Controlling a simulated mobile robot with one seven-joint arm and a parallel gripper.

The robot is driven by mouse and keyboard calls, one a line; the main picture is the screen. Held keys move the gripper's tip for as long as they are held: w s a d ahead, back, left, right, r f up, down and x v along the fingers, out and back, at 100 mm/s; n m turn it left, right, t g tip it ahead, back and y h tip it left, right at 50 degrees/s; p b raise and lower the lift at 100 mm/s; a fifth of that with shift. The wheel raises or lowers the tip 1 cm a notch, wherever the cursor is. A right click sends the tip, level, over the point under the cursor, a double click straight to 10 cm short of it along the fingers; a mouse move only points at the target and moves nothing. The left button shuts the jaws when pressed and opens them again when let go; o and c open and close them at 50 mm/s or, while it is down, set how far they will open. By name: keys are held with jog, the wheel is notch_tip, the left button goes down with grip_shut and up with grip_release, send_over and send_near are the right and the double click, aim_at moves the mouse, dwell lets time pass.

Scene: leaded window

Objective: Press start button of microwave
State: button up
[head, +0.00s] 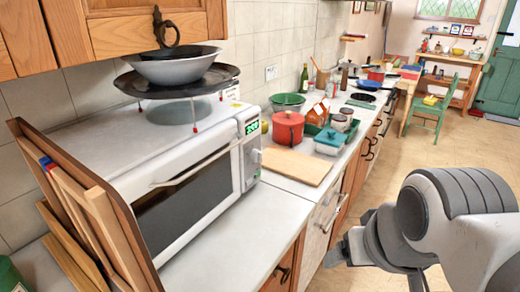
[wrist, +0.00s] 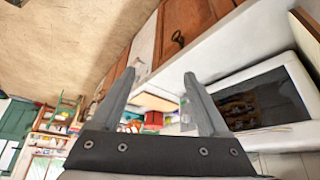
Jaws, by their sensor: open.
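The white microwave (head: 209,218) stands on the counter at the left of the head view, with its dark-windowed door shut. Its control panel (head: 251,150) is on the right end of the front, with a lit green display (head: 252,127) at the top. The controls below are too small to tell the start button apart. The microwave (wrist: 284,78) also shows in the wrist view at the right, upside down; its panel is partly hidden behind a finger. My gripper (wrist: 158,75) is open and empty. It is out in front of the counter, apart from the microwave.
A rack holding a pan (head: 150,86) and a grey bowl (head: 178,68) stands on the microwave. Wooden boards (head: 95,215) lean at its left. A red pot (head: 288,128) and a cutting board (head: 297,165) are right of it.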

grip_shut()
dwell(1.5)
